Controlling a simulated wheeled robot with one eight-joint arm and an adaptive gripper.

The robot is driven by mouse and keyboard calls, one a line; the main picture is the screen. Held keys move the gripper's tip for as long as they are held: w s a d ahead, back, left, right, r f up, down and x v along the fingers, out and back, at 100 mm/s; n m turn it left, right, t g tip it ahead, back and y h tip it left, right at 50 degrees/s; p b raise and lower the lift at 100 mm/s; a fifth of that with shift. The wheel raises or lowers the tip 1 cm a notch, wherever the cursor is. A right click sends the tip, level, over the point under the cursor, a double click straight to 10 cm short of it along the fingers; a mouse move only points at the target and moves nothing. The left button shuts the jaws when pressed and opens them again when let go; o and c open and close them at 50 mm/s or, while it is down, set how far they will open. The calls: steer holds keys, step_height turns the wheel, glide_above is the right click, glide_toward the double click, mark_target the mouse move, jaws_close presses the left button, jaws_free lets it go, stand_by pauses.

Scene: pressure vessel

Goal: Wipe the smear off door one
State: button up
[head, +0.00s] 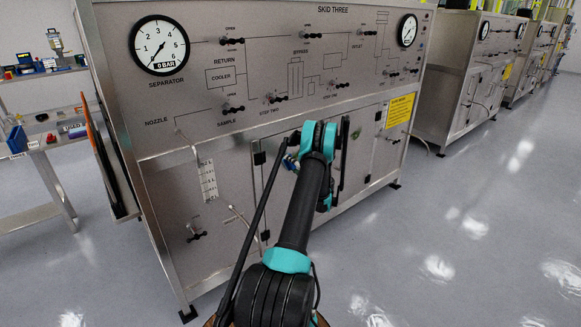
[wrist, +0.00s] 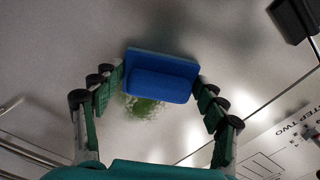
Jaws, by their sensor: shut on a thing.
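A blue wiping block (wrist: 160,84) is held between the fingertips of my gripper (wrist: 161,78) in the wrist view. The grey metal door (wrist: 235,50) lies behind it; I cannot tell whether the block touches it. A green smear (wrist: 145,107) with ragged, paler edges shows on the door just below the block. Part of the smear may be hidden behind the block. In the head view my arm reaches to the cabinet door (head: 268,190) under the panel, and my gripper is mostly hidden behind the wrist.
The skid panel (head: 260,60) above carries gauges and several black valve handles. A black handle (wrist: 291,18) stands out at the upper right in the wrist view. A bench (head: 40,142) with small items is at left. The floor at right is clear.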

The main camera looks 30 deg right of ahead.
steer(key=w+d, duration=0.1)
steer(key=d, duration=1)
stand_by(0.8)
steer(key=shift+s+a, duration=0.25)
steer(key=shift+a, duration=1.75)
steer(key=shift+s+a, duration=0.2)
steer(key=shift+a, duration=3.75)
steer(key=shift+s+d+r, duration=0.1)
steer(key=shift+d+r, duration=0.05)
steer(key=shift+r, duration=0.2)
steer(key=shift+w+d, duration=0.15)
steer(key=shift+d, duration=0.85)
steer(key=shift+w+d, duration=0.15)
steer(key=shift+d, duration=0.8)
